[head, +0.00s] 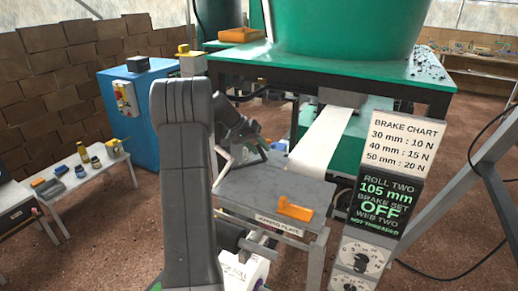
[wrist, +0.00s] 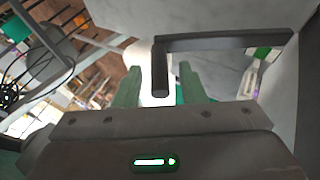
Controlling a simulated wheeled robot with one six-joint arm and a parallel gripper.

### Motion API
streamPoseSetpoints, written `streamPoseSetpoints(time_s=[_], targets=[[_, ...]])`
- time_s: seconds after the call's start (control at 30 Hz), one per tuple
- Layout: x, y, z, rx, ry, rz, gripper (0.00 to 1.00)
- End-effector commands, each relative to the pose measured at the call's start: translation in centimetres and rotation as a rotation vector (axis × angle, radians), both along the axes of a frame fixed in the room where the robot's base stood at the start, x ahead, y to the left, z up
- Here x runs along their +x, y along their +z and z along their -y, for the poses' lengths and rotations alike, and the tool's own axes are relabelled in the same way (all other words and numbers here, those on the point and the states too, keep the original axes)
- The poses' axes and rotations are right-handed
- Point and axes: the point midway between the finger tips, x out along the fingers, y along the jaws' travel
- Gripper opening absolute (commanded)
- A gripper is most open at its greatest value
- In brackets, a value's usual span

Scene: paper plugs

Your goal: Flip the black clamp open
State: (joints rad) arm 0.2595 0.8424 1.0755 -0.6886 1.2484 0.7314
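The black clamp (wrist: 215,43) shows in the wrist view as an L-shaped dark bar beside grey plate surfaces. Its short end hangs between my two green fingers. My gripper (wrist: 159,72) is open, with a finger on either side of that end and visible gaps between. I cannot tell how deep the bar sits between the fingers. In the head view my gripper (head: 261,143) is over the back left of the grey jointing plate (head: 252,190).
An orange block (head: 295,208) lies on the plate's front right. A white paper web (head: 320,140) runs down behind the plate. A brake chart and display sign (head: 385,205) stand at right. A table with small items (head: 75,180) stands at left.

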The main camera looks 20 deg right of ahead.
Motion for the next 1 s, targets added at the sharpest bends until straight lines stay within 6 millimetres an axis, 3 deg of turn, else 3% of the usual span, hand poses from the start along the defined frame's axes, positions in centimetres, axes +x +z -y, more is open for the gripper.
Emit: streamPoseSetpoints(time_s=[0.6, 1.0], targets=[[1.4, 9.4, -7.2, 0.000, 0.002, 0.002, 0.37], [1.4, 10.6, -8.0, 0.000, 0.001, -0.001, 0.37]])
